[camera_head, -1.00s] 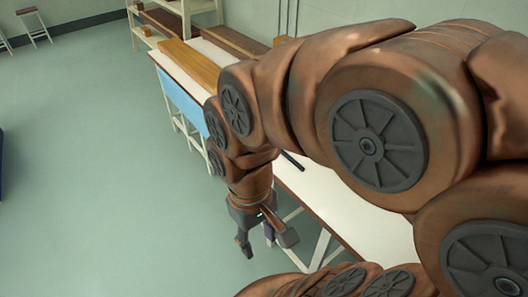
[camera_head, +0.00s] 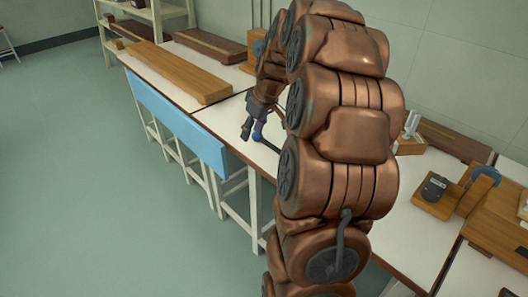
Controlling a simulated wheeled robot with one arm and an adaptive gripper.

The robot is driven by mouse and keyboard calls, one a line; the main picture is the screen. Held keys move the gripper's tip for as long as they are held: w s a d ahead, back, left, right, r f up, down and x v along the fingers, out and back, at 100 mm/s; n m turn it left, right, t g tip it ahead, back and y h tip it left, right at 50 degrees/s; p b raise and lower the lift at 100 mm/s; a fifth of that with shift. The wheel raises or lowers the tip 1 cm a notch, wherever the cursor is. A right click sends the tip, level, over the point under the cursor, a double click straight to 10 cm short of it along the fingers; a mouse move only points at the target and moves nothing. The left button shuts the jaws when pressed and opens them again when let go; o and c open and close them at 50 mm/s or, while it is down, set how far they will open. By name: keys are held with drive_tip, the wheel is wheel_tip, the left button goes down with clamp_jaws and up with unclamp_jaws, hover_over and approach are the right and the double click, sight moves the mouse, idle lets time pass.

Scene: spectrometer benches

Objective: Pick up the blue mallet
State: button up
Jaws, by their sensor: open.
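The blue mallet lies on the white bench top, with its small blue head (camera_head: 258,131) showing at my gripper and its dark handle (camera_head: 271,147) running toward the lower right. The far end of the handle passes behind my arm. My gripper (camera_head: 257,123) is open, pointing down over the bench. One dark finger shows just left of the blue head. The other finger is partly hidden, and I cannot tell whether either finger touches the mallet.
A long wooden box (camera_head: 185,73) lies on the bench beyond my gripper. A light-blue panel (camera_head: 180,125) hangs along the bench's front edge. At the right, a wooden stand with a dark device (camera_head: 435,189) and a blue curved part (camera_head: 487,175) stands on another bench. The floor at left is clear.

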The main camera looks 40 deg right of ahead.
drive_tip(key=b, duration=0.2)
approach(267, 142)
drive_tip(key=shift+s+a+f+t+h, duration=0.1)
drive_tip(key=shift+s+f+t+h, duration=0.1)
drive_tip(key=shift+f, duration=0.2)
drive_tip(key=shift+s+a+f+t+h, duration=0.1)
drive_tip(key=shift+a+f+t+h, duration=0.1)
drive_tip(key=shift+f, duration=0.25)
drive_tip(key=shift+w+d+f, duration=0.1)
drive_tip(key=shift+d+f, duration=0.05)
drive_tip(key=shift+d, duration=0.05)
drive_tip(key=shift+x, duration=3.65)
drive_tip(key=shift+w+a, duration=0.15)
drive_tip(key=shift+w, duration=0.05)
drive_tip(key=shift+c, duration=0.3)
clamp_jaws()
